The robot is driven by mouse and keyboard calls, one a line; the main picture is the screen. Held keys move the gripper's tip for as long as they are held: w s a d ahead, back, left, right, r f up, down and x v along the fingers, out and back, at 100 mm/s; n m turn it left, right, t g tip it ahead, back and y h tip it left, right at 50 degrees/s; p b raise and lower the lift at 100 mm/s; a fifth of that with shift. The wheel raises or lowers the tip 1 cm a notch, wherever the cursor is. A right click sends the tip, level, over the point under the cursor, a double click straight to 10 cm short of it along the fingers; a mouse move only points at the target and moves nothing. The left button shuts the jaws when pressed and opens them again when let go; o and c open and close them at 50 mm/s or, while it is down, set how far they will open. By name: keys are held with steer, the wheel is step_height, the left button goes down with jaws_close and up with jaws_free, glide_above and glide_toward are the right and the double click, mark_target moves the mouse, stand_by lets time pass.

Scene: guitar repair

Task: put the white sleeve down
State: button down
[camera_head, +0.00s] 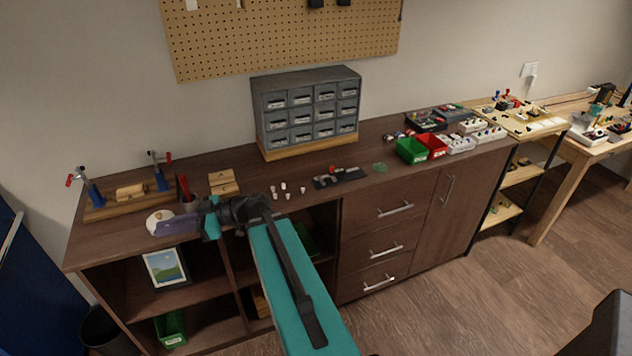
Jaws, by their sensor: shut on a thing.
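Several small white sleeve-like pieces (283,186) stand on the counter to the right of my wrist.
A wooden fixture with blue and red clamps (128,193) stands at the left. A grey drawer cabinet (307,108) stands at the back. Green (411,150) and red (432,146) bins are right.

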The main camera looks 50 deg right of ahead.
steer(key=s+d+m+t+h, duration=0.2)
steer(key=s+d, duration=0.5)
steer(key=d, duration=0.6)
steer(key=s+d+m+t+h+b, duration=0.1)
steer(key=s+d+m+h, duration=0.3)
steer(key=s+d, duration=0.4)
steer(key=s+d+f+m+t+h+b, duration=0.1)
steer(key=s+d+h, duration=0.3)
steer(key=d, duration=1.6)
steer(key=s+m+t, duration=0.1)
steer(key=s, duration=0.3)
steer(key=shift+m+t+h, duration=0.3)
steer(key=shift+m+t, duration=0.1)
steer(key=shift+w+d, duration=0.1)
steer(key=p, duration=0.1)
glide_above(329, 182)
steer(key=shift+a+f, duration=0.25)
steer(key=shift+f, duration=0.45)
steer(key=shift+d, duration=0.25)
steer(key=shift+w+d+f+p, duration=0.1)
steer(key=shift+w+d+p, duration=0.05)
steer(key=shift+w+p, duration=0.15)
steer(key=shift+s+f+p, duration=0.15)
steer(key=shift+f+p, duration=0.35)
steer(key=shift+f, duration=1.2)
